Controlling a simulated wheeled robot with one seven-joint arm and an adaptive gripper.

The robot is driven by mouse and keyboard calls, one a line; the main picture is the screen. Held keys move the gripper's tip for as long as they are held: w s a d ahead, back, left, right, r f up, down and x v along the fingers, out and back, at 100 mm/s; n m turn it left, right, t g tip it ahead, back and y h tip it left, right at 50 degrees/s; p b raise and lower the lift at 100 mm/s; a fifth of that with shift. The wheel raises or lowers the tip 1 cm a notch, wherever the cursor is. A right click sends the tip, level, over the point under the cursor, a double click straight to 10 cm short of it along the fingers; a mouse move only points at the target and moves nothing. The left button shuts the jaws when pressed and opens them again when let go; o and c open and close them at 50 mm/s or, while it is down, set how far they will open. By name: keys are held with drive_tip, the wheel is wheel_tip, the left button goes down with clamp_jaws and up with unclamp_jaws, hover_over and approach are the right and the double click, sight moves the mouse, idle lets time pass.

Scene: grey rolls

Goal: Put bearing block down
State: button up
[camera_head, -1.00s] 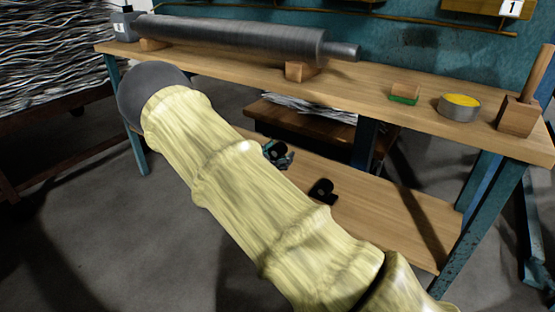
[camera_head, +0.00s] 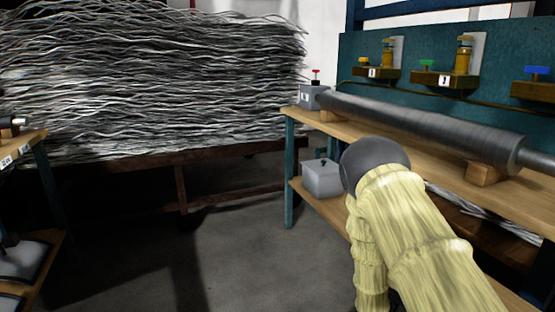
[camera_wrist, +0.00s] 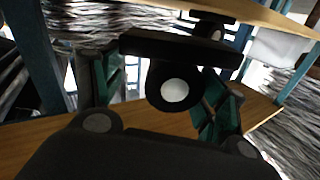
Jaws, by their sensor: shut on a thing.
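My gripper (camera_wrist: 160,82) shows in the wrist view, its green-sided fingers on either side of a black bearing block (camera_wrist: 157,98). The block has a flat bar across the top and a rounded part with a round hole below it. Light shows through the hole. The gripper is shut on the block, which appears above the wooden lower shelf (camera_wrist: 50,142); I cannot tell whether they touch. In the head view my arm covers the gripper and the block. Another small black part (camera_wrist: 211,28) shows behind the block; what it is stays unclear.
A light grey box (camera_head: 322,180) stands on the lower shelf's left end. Above it, the bench top (camera_head: 405,139) carries a long grey roll (camera_head: 430,125) on wooden blocks and a grey box with a red knob (camera_head: 313,97). Stacked wavy sheets (camera_head: 150,85) stand left. The floor between is clear.

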drive_tip(key=s+a+f+n+t+y, duration=0.1)
drive_tip(key=s+a+n+y, duration=0.25)
drive_tip(key=a, duration=0.35)
drive_tip(key=s+a+f+n+t+y+p, duration=0.1)
drive_tip(key=s+a+n+t+y, duration=0.1)
drive_tip(key=a+y, duration=0.35)
drive_tip(key=s+a+f+n+t+y, duration=0.1)
drive_tip(key=s+a+n+y, duration=0.15)
drive_tip(key=a, duration=0.65)
wheel_tip(320, 180, up, 38)
drive_tip(key=f+p, duration=0.1)
drive_tip(key=p, duration=3.6)
drive_tip(key=s+r, duration=0.4)
drive_tip(key=s, duration=0.2)
drive_tip(key=w+d+f+m+g+h+b, duration=0.3)
drive_tip(key=w+d+f+m+h+b, duration=0.1)
drive_tip(key=d+f+b, duration=0.6)
drive_tip(key=w+d+f+m+g+h+b, duration=0.4)
drive_tip(key=d+f+b, duration=0.6)
drive_tip(key=b, duration=0.5)
drive_tip(key=w+d+f+m+g+h+b, duration=0.4)
drive_tip(key=w+d+f+h+b, duration=0.4)
drive_tip(key=d+f+b, duration=0.3)
drive_tip(key=shift+d+m+b, duration=0.8)
drive_tip(key=shift+d+b, duration=0.15)
drive_tip(key=shift+b, duration=0.35)
drive_tip(key=shift+h, duration=0.25)
